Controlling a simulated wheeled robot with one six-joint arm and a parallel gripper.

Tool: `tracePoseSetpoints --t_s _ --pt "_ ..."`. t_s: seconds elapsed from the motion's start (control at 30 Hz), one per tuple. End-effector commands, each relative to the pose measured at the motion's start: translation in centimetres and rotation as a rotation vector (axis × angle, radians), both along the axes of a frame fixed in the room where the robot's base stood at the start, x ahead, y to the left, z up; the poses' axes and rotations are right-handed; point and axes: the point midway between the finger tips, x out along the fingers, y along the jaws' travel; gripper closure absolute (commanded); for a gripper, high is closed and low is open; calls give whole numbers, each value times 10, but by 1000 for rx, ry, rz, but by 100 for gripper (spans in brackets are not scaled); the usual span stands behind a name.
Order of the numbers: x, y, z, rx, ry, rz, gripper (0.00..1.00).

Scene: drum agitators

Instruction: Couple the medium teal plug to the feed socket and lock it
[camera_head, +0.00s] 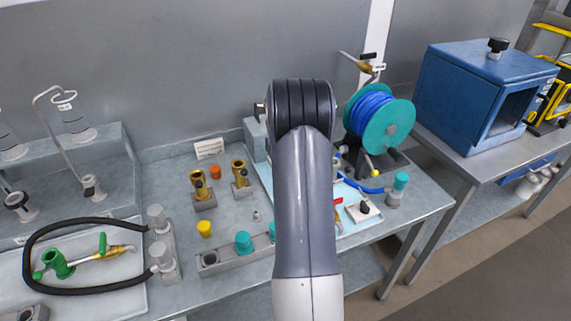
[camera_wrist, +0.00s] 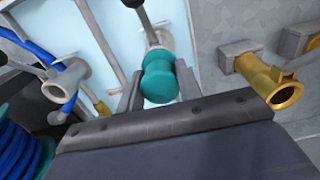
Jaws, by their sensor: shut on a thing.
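The teal plug (camera_wrist: 160,82) sits between the two fingers of my gripper (camera_wrist: 160,88) in the wrist view, and the gripper is shut on it. Its far end meets or lies just in front of a grey metal socket (camera_wrist: 158,42). I cannot tell how deep it sits. A dark lever (camera_wrist: 145,22) rises from that socket. In the head view my arm hides my gripper and the held plug. Other teal plugs stand in a grey rack, one (camera_head: 243,242) in clear view and one (camera_head: 272,230) partly behind my arm.
A grey pipe fitting (camera_wrist: 66,80) stands left and a brass fitting (camera_wrist: 272,85) right of my gripper. A teal reel with blue hose (camera_head: 382,118) stands right of my arm. Another teal-capped piece (camera_head: 400,181) is near the bench's right edge. Brass valves (camera_head: 199,184) stand left.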

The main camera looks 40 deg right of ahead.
Motion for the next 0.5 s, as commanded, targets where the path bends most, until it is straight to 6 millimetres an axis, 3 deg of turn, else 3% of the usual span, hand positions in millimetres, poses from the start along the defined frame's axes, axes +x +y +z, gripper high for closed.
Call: tracePoseSetpoints --t_s 0.5 --pt "0 0 -4 0 0 0 89"
